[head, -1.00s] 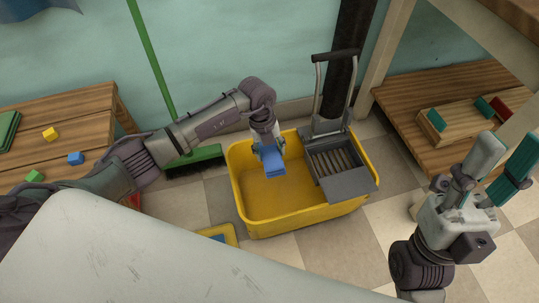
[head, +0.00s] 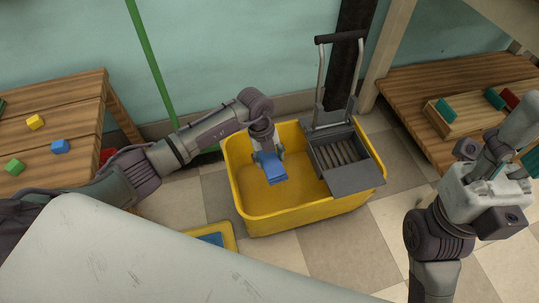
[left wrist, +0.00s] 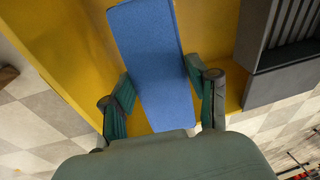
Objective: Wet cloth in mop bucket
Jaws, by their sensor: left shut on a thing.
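The yellow mop bucket (head: 300,211) stands on the floor at the centre of the head view, with a grey wringer (head: 345,160) on its right side. My left gripper (head: 267,153) is shut on a folded blue cloth (head: 270,170) and holds it over the bucket's open left part. In the left wrist view the cloth (left wrist: 152,55) lies between the two fingers, with the yellow bucket (left wrist: 75,50) behind it. I cannot tell whether the cloth touches the bucket floor or is wet. My right gripper (head: 521,140) looks open and empty at the right edge.
A wooden bench (head: 75,100) at left carries small coloured blocks (head: 36,122). A green-handled broom (head: 150,65) leans on the wall behind. A wooden shelf (head: 410,90) at right holds a crate (head: 445,125). A yellow-and-blue item (head: 228,232) lies before the bucket.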

